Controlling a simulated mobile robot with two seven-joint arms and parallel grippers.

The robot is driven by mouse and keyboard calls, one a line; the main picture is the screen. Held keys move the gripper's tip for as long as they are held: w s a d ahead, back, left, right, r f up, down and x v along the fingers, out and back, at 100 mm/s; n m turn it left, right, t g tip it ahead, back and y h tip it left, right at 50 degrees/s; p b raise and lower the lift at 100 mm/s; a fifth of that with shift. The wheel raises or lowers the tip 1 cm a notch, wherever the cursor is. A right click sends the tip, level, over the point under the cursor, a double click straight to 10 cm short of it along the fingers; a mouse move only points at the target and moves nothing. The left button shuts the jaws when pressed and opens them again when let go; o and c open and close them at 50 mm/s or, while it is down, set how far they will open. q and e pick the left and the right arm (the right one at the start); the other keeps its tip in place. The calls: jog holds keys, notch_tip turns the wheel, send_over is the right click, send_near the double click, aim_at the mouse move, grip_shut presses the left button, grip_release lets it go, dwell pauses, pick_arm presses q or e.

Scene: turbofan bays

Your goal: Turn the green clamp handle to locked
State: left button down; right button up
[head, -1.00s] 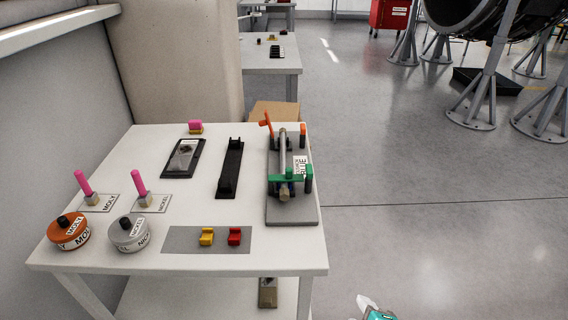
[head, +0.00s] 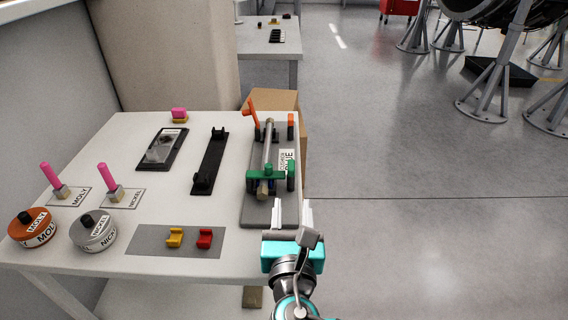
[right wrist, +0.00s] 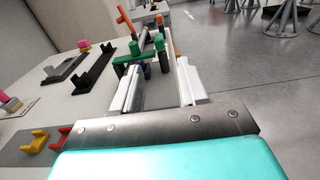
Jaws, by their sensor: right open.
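The green clamp handle (head: 266,173) lies across the near end of a grey clamp fixture (head: 262,213) at the table's right edge. A rod (head: 268,145) runs lengthwise along the fixture. In the right wrist view the green handle (right wrist: 138,57) shows just beyond the fingers. My right gripper (head: 292,212) is open and empty, with its white fingers pointing forward at the fixture's near right corner. It is short of the green handle and apart from it. My left gripper is not in view.
An orange handle (head: 251,113) stands tilted at the fixture's far end. A black cradle (head: 208,163) and a dark tray (head: 160,150) lie left of it. Yellow (head: 174,237) and red (head: 204,239) blocks sit on a grey mat.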

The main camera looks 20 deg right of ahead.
aim_at(291, 172)
jog(key=x, duration=1.3)
jog(key=shift+r+b, duration=0.1)
jog(key=shift+b, duration=0.2)
jog(key=shift+a, duration=0.1)
grip_shut()
